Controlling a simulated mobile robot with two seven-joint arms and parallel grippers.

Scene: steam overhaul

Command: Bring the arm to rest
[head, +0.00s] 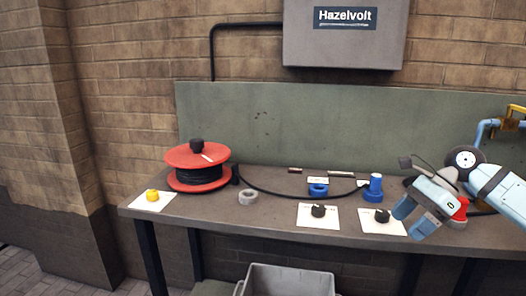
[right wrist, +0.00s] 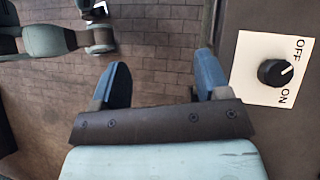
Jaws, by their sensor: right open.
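My right gripper (head: 416,217) is over the front right part of the workbench, near its front edge. In the right wrist view its two blue fingers (right wrist: 158,88) are spread apart with nothing between them, and brick floor shows below. A black rotary knob on a white OFF/ON plate (right wrist: 245,82) is just right of the fingers in that view, apart from them. In the head view this looks like the right-hand knob plate (head: 372,226). My left gripper is not seen in the head view.
The workbench (head: 270,222) holds a red cable reel (head: 178,157), a yellow button (head: 152,195), a grey ring (head: 247,197), blue parts (head: 375,187) and another knob (head: 318,211). A red part (head: 461,208) is close behind my right gripper. A grey bin (head: 290,272) stands below the front edge.

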